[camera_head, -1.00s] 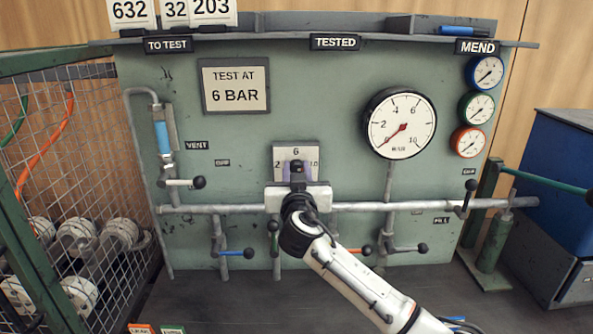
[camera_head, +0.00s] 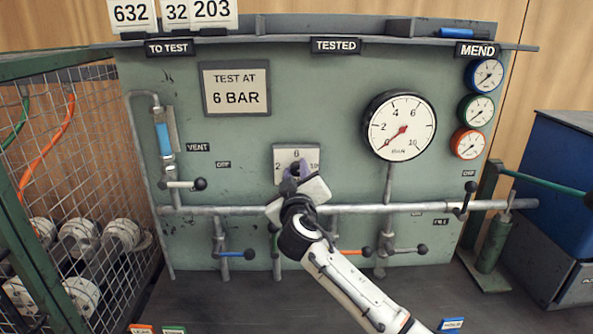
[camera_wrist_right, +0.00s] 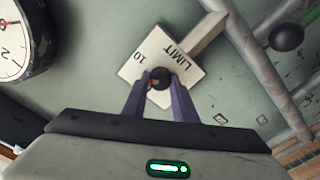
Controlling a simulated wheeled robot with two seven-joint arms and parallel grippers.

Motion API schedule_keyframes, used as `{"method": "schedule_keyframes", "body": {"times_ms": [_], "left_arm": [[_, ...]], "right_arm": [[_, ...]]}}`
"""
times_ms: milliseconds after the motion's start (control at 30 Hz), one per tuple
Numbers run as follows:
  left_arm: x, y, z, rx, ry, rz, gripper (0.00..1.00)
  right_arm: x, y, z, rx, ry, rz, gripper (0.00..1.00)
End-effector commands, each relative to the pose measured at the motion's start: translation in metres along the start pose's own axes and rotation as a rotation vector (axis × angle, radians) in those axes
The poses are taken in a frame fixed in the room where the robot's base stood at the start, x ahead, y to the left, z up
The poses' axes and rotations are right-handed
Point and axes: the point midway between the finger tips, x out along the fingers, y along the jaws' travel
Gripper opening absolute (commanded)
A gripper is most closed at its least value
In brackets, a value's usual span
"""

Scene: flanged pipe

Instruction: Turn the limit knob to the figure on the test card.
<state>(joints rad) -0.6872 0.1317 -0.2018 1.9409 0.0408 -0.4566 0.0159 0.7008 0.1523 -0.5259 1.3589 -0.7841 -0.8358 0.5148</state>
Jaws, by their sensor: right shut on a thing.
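In the wrist view the plate (camera_wrist_right: 143,50) shows LIMIT and 10. My right gripper (camera_wrist_right: 160,82) is shut on the knob, one purple finger on each side; in the head view the gripper (camera_head: 297,171) covers most of it. Which figure the knob points to is hidden. The test card (camera_head: 236,88) reads TEST AT 6 BAR. My left gripper is out of view.
The large gauge (camera_head: 400,126) has its red needle at the low end, near 0. A horizontal pipe (camera_head: 400,208) with several lever valves runs below the plate. A wire cage (camera_head: 70,180) stands at left, a blue cabinet (camera_head: 560,180) at right.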

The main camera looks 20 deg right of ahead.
Motion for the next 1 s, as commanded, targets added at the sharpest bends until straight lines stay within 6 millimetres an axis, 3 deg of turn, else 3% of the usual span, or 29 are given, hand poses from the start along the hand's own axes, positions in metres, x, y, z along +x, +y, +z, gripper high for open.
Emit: {"method": "schedule_keyframes", "body": {"times_ms": [600,1000], "left_arm": [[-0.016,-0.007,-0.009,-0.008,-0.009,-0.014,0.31],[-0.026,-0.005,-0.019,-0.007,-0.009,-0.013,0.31]], "right_arm": [[0.000,-0.001,-0.001,-0.585,-0.001,-0.001,0.03],[0.000,-0.002,0.000,-0.870,0.000,0.000,0.03]]}}
